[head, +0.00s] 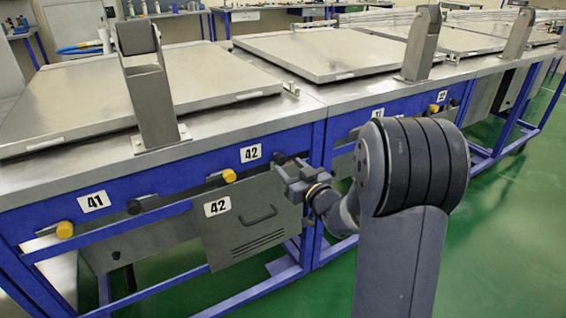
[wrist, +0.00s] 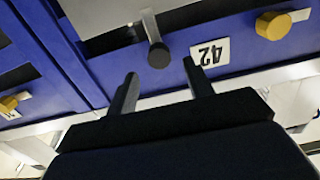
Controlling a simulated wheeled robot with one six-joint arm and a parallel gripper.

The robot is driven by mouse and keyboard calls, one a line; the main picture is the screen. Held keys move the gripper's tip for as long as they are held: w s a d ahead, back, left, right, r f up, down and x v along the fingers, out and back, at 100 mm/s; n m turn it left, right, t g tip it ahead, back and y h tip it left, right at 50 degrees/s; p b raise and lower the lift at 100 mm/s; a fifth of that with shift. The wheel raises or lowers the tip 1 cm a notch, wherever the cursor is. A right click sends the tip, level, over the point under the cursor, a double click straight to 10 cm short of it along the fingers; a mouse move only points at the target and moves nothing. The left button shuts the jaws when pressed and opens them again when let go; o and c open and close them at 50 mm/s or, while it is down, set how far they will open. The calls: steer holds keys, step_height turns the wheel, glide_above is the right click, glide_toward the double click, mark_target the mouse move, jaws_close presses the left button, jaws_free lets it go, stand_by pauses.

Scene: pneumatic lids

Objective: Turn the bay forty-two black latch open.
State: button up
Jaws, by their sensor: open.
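The black latch knob (wrist: 158,55) of bay forty-two sits at the end of a pale metal strip, near the upside-down 42 plate (wrist: 210,52) in the wrist view. In the head view the black knob (head: 280,158) shows on the blue rail, right of the upper 42 plate (head: 250,153). My gripper (wrist: 160,71) is open and empty, its fingertips on either side of the knob's line in the wrist view. The knob appears just beyond the tips; contact cannot be told. In the head view my gripper (head: 285,178) is close to the knob and before the panel's upper right corner.
A yellow knob (head: 229,176) sits left of the black one, above the grey panel (head: 250,222) with its handle. Bay 41 has another yellow knob (head: 64,229) and a black knob (head: 134,206). Blue frame legs stand right of the panel; green floor is open in front.

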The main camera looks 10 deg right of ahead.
mark_target(282, 160)
steer(key=shift+x, duration=2.1)
steer(key=c, duration=1)
steer(key=shift+o, duration=0.2)
